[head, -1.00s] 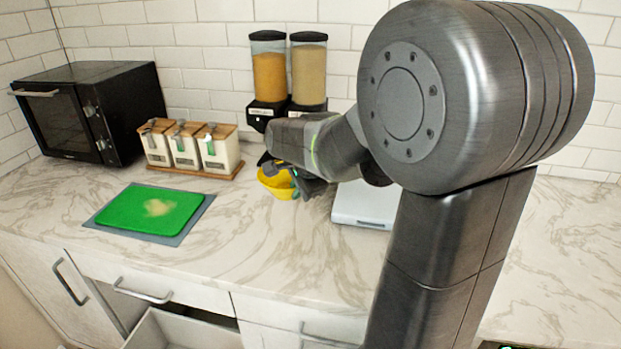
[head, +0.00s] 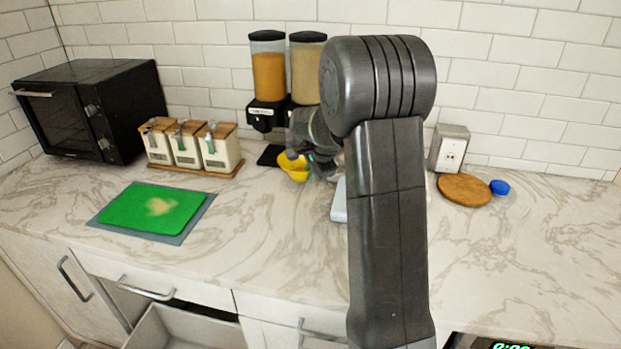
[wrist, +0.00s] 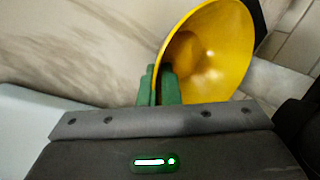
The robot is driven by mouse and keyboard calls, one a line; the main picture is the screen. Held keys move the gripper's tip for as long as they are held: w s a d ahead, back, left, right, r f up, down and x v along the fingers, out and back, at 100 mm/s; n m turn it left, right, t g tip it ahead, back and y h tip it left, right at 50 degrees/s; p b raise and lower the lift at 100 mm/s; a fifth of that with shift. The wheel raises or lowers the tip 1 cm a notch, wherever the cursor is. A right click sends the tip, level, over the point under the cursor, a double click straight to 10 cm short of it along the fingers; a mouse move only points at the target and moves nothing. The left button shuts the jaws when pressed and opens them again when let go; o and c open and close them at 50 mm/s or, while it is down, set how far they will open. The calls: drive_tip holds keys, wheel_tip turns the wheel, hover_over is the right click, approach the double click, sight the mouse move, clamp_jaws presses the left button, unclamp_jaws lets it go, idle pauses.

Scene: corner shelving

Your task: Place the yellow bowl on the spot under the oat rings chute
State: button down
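The yellow bowl (head: 294,172) is in front of the two dispensers, and it shows tilted in the wrist view (wrist: 212,55). My gripper (head: 308,166) is at the bowl's right side; in the wrist view its green fingers (wrist: 162,85) are closed on the bowl's rim. The left dispenser (head: 268,75) holds orange-gold cereal and the right dispenser (head: 306,72) holds beige cereal; I cannot read their labels. A black spot (head: 270,156) lies below the left dispenser, left of the bowl. My arm hides the right dispenser's base and whatever is under it.
Three lidded canisters (head: 188,150) stand on a wooden tray left of the dispensers. A white flat device (head: 339,202) is partly behind my arm. A green board (head: 150,208) lies at front left; a round wooden board (head: 464,190) lies at right. A drawer (head: 185,328) is open below.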

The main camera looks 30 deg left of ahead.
drive_tip(key=shift+w+f, duration=0.2)
drive_tip(key=shift+f, duration=0.95)
drive_tip(key=shift+f, duration=0.1)
drive_tip(key=shift+f, duration=0.15)
drive_tip(key=c, duration=1.6)
unclamp_jaws()
drive_tip(key=shift+c, duration=0.2)
drive_tip(key=shift+r, duration=0.35)
drive_tip(key=v, duration=1.1)
drive_tip(key=shift+r, duration=0.35)
drive_tip(key=shift+d, duration=0.15)
